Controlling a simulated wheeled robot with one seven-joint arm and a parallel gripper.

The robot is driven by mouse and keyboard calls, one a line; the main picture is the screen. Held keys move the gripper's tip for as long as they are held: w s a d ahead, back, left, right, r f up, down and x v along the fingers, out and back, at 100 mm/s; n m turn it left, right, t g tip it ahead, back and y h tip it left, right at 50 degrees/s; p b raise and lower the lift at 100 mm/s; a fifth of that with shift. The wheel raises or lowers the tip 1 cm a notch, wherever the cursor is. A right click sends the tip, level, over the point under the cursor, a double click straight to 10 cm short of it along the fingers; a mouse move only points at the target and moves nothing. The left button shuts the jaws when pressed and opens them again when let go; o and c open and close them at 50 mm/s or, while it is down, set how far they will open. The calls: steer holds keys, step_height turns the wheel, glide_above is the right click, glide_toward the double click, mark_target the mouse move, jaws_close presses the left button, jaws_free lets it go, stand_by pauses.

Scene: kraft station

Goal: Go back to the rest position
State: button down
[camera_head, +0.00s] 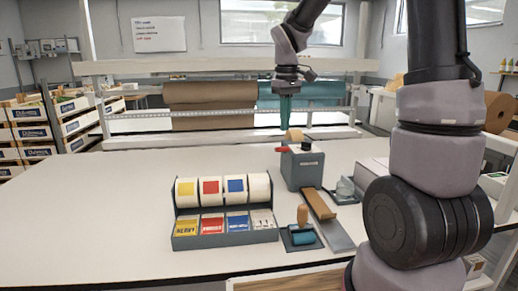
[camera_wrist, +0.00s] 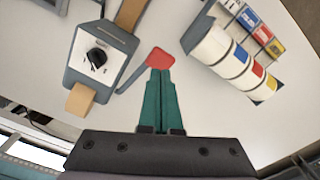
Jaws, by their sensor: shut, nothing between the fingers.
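My gripper (camera_head: 285,110) hangs in the air above the far part of the white table, pointing down, in the head view. Its green fingers are shut with nothing between them. In the wrist view my gripper (camera_wrist: 160,78) shows its fingers together, their tips overlapping the view of a red lever tip (camera_wrist: 160,57). The grey tape dispenser (camera_head: 304,168) stands on the table just below and slightly right of the gripper. It also shows at the upper left of the wrist view (camera_wrist: 88,68). The gripper appears apart from it.
A label dispenser (camera_head: 225,238) with yellow, red and blue rolls stands at the table's middle. A stamp with a wooden handle (camera_head: 302,214) and a small glass jar (camera_head: 345,187) lie right of it. Brown and teal paper rolls (camera_head: 210,95) hang behind. The table's left (camera_head: 110,200) is clear.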

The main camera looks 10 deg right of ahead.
steer(key=s+d+r+m+t, duration=0.1)
steer(key=s+r+m+t, duration=0.1)
steer(key=s, duration=0.4)
steer(key=s+d+r+m+t+y, duration=0.1)
steer(key=s+d+r+m+t, duration=0.1)
steer(key=s+r+m, duration=0.2)
steer(key=s+d+r+m+t+y, duration=0.1)
steer(key=s+d+r+m+t, duration=0.1)
steer(key=s, duration=0.6)
step_height(320, 180, up, 2)
steer(key=shift+s+d+r+m+t, duration=0.1)
steer(key=shift+s+d+m+t, duration=0.15)
steer(key=shift+m+t, duration=0.45)
